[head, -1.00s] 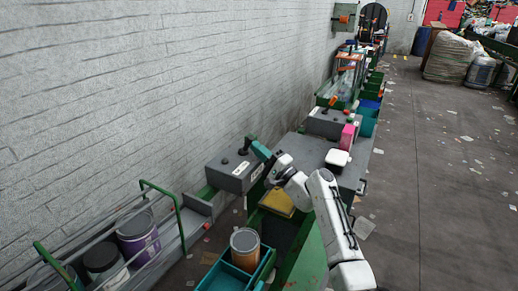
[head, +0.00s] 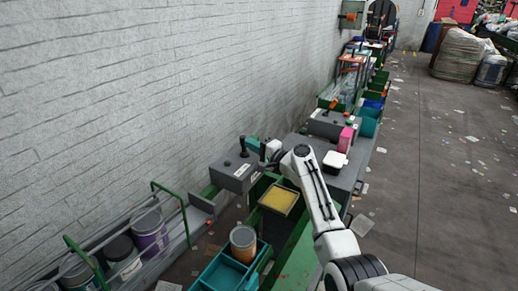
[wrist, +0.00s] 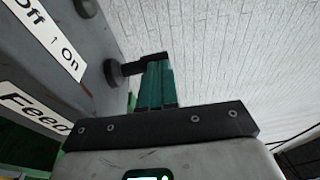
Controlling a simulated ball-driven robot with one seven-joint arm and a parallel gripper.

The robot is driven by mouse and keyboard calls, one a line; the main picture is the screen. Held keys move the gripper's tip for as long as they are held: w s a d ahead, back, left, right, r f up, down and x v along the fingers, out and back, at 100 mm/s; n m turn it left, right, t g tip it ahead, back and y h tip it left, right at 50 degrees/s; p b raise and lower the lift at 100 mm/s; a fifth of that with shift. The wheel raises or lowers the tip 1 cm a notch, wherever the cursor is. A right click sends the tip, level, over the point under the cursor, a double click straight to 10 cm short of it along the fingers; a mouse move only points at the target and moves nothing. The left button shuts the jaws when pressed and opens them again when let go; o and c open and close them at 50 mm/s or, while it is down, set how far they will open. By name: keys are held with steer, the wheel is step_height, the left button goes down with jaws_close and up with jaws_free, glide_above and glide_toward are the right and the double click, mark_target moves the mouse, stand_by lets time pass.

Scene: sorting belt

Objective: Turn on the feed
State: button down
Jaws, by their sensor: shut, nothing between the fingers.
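The grey feed box (head: 232,174) stands by the wall, left of my gripper in the head view. A black lever (head: 243,146) rises from its top, with a low black knob beside it. In the wrist view the box shows labels "Off | On" (wrist: 48,40) and "Feed" (wrist: 32,112). The lever (wrist: 148,63) sticks out from its round base across the far end of my teal fingers. My gripper (wrist: 154,68) is shut and empty, right beside the lever. I cannot tell whether they touch. In the head view my gripper (head: 256,147) is partly hidden by my wrist.
A similar grey box (head: 326,124) with a lever stands farther along. A pink item (head: 345,138) and a white-topped item (head: 335,160) sit near the grey table's right side. A yellow tray (head: 279,199) and a teal bin (head: 222,272) with a can lie nearer. The floor at right is mostly open.

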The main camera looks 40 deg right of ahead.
mark_target(244, 138)
steer(key=shift+w+a+r, duration=0.15)
steer(key=shift+w+r, duration=0.1)
steer(key=shift+w, duration=0.25)
steer(key=shift+w+a+r+g+p, duration=0.2)
steer(key=shift+w+g+p, duration=0.2)
steer(key=shift+g, duration=0.3)
steer(key=shift+w, duration=0.2)
steer(key=shift+w+a+r, duration=0.15)
steer(key=shift+w+r, duration=0.05)
steer(key=shift+r, duration=0.1)
